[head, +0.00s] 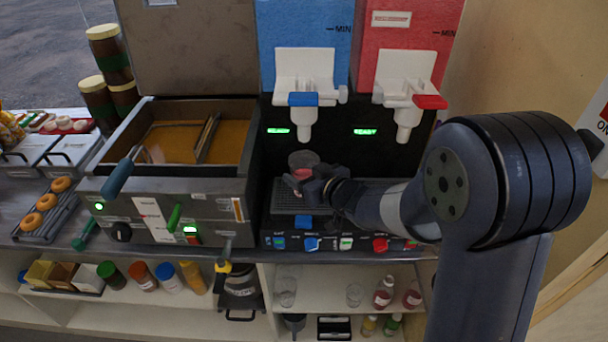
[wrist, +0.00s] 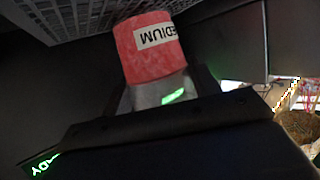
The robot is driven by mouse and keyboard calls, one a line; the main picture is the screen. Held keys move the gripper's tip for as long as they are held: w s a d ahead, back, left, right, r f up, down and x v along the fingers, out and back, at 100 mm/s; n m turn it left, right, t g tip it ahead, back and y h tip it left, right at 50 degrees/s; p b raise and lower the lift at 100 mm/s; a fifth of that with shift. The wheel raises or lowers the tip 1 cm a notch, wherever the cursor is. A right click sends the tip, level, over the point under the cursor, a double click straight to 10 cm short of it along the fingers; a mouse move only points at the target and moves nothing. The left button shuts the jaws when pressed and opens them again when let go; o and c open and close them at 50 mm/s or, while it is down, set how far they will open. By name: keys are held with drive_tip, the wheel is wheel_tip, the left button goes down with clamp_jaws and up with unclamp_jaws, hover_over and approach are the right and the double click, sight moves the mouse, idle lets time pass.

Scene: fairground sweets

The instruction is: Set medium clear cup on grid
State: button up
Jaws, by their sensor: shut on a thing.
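The medium cup (head: 301,159) has a clear upper part and a red lower part. In the wrist view the cup (wrist: 148,50) shows a white label with partly visible "MEDIUM" lettering, upside down in that picture. My gripper (head: 310,182) is shut on the cup from the right; its fingers (wrist: 163,88) are on either side of the clear part. The cup looks upright. The dark grid (head: 285,197) lies below it, under the blue dispenser's side, and also shows in the wrist view (wrist: 85,22). I cannot tell whether the cup's base touches the grid.
A blue dispenser (head: 305,70) and a red dispenser (head: 408,70) hang above, their nozzles over the bay. A fryer (head: 170,195) stands close on the left. Coloured buttons (head: 311,243) line the front. Glasses (head: 286,291) and bottles (head: 384,292) stand on the shelf below.

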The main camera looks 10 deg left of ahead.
drive_tip(key=shift+f, duration=0.3)
idle(0.4)
drive_tip(key=o, duration=1.2)
drive_tip(key=shift+s+d, duration=0.1)
drive_tip(key=v, duration=1)
drive_tip(key=shift+s+d+r+b, duration=0.15)
drive_tip(key=shift+s+d+b, duration=0.05)
drive_tip(key=shift+b, duration=0.1)
